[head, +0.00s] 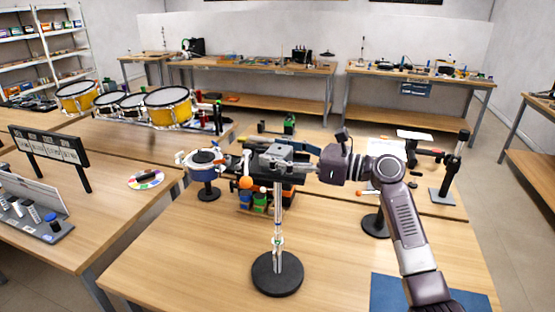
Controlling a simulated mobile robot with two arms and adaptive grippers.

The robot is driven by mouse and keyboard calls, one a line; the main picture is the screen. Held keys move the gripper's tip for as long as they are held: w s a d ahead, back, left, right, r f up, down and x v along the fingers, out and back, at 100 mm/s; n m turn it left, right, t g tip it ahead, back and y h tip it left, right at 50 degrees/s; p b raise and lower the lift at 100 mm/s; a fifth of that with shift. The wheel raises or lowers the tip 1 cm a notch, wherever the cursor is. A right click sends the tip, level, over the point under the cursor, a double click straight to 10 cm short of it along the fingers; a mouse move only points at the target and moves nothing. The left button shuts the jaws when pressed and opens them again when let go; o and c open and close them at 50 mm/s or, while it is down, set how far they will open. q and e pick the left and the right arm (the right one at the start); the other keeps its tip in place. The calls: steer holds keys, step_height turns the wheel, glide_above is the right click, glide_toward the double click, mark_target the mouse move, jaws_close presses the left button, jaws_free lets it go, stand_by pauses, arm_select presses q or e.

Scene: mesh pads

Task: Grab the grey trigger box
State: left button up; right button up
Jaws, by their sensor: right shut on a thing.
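A grey trigger box (279,151) sits at the top of a thin upright metal stand (278,230) with a round black base (277,274). My right arm comes in from the right, and my right gripper (292,162) reaches leftward to the box. It is shut on the box; the fingertips are small and partly hidden against dark parts behind. I cannot tell whether the box still touches the stand. My left gripper is not in view.
Close behind and left are a small blue drum (206,161) on a stand and orange and green items (254,200). Another round-based stand (376,225) is to the right. A blue mat (388,290) lies at the front right. The table's front left is clear.

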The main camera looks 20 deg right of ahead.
steer(key=c, duration=0.3)
steer(key=shift+r, duration=0.2)
